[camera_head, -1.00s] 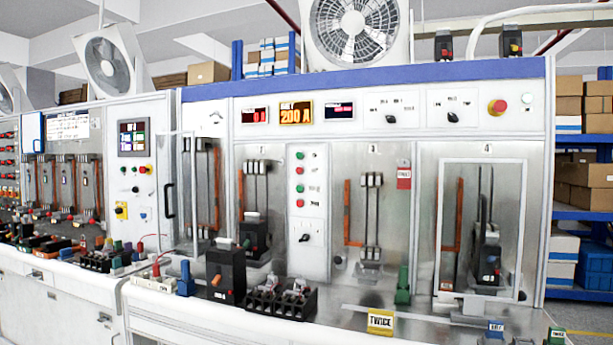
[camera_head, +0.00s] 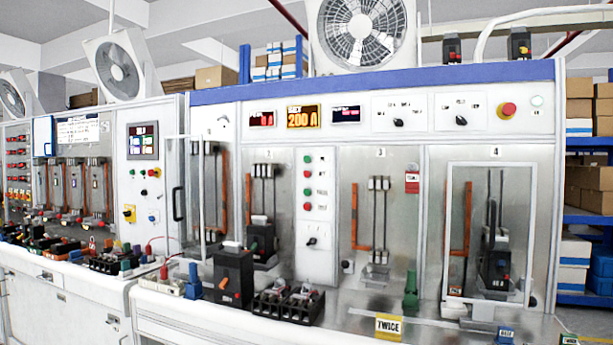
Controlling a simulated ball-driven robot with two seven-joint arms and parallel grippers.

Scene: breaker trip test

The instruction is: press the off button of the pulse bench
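The pulse bench (camera_head: 221,96) is a long white and steel test cabinet with a blue top band, and its amber display (camera_head: 304,117) reads 200 A. A white panel between bays 2 and 3 carries a column of buttons: an upper green button (camera_head: 307,158), an upper red button (camera_head: 307,174), a lower green button (camera_head: 307,190) and a lower red button (camera_head: 307,206). Their labels are too small to read, so I cannot tell which one is off. A larger red mushroom button (camera_head: 508,109) sits at the top right. Neither gripper is in view.
A black breaker (camera_head: 234,274) and black terminal blocks (camera_head: 288,303) stand on the front ledge. A yellow TWICE sign (camera_head: 389,326) is at the front edge. Bay 4 has a framed door (camera_head: 450,230). Another bench (camera_head: 84,135) adjoins at left. Blue shelving (camera_head: 588,216) stands at right.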

